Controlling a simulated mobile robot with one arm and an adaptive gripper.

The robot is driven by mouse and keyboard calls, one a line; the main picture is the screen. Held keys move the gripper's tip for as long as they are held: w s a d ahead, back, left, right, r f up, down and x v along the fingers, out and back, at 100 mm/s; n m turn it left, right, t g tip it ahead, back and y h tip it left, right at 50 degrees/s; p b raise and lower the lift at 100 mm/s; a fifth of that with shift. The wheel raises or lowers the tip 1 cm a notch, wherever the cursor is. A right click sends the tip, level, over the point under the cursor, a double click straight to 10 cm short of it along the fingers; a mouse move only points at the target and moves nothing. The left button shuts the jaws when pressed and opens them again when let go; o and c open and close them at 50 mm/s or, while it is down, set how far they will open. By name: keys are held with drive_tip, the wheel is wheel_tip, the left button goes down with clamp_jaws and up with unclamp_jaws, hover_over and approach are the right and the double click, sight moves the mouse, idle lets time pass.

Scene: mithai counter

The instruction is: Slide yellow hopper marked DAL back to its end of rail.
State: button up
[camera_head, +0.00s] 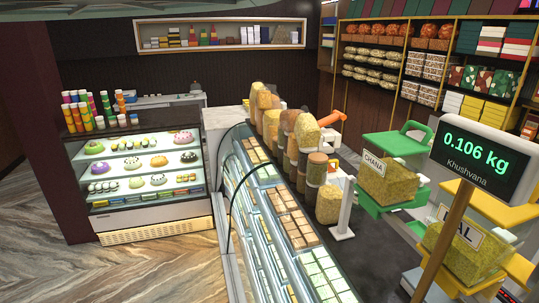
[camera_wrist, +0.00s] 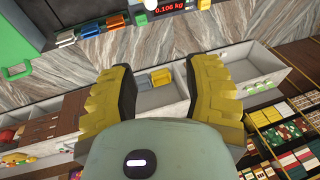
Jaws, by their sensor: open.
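The yellow hopper marked DAL (camera_head: 463,250) is at the lower right of the head view, filled with yellow grains, its frame partly hidden by the display post. The green hopper marked CHANA (camera_head: 388,183) stands just behind and left of it. I cannot make out the rail clearly. My gripper (camera_wrist: 160,66) shows in the wrist view with its two yellow-and-black fingers spread and nothing between them. I do not see it in the head view. The DAL hopper is not recognisable in the wrist view, so their distance cannot be told.
A display reading 0.106 kg (camera_head: 480,160) stands on a post before the hoppers. Tall filled jars (camera_head: 328,203) line the counter behind the glass sweets case (camera_head: 285,215). A white stand (camera_head: 342,220) is near the CHANA hopper. In the wrist view, a long compartmented trough (camera_wrist: 262,72) lies beyond the fingers.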

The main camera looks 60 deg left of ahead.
drive_tip(key=w+f+t, duration=0.3)
drive_tip(key=w+t, duration=0.1)
drive_tip(key=w, duration=0.3)
drive_tip(key=shift+w+f+t+h, duration=0.25)
drive_tip(key=shift+f+t+h, duration=0.05)
drive_tip(key=shift+t+h, duration=0.1)
